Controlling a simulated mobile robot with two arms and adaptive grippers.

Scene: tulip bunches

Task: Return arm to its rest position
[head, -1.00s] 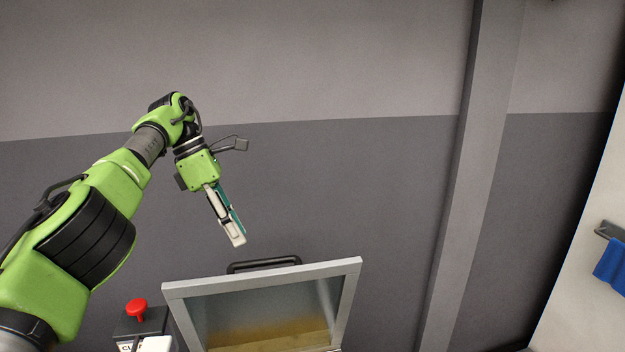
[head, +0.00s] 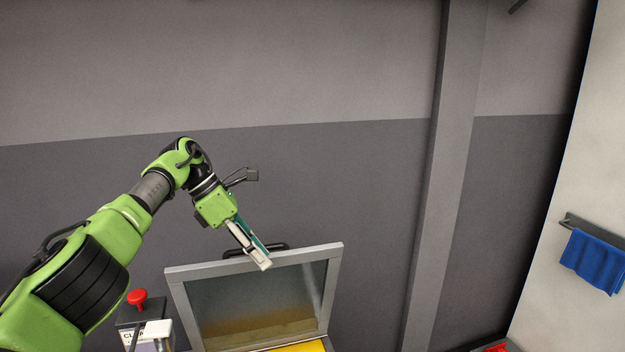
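My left arm, green and grey, comes in from the left. My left gripper (head: 262,262) points down and to the right, in front of the top edge of a framed clear lid. The fingers are seen edge-on, so I cannot tell whether they are open or shut. I see nothing held in them. My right gripper is not in view. No tulip bunches are in view.
The raised lid (head: 334,290) has a grey frame and a black handle (head: 280,247). A blue cloth (head: 596,262) hangs on a rail at the right. A grey pillar (head: 445,170) stands against the wall.

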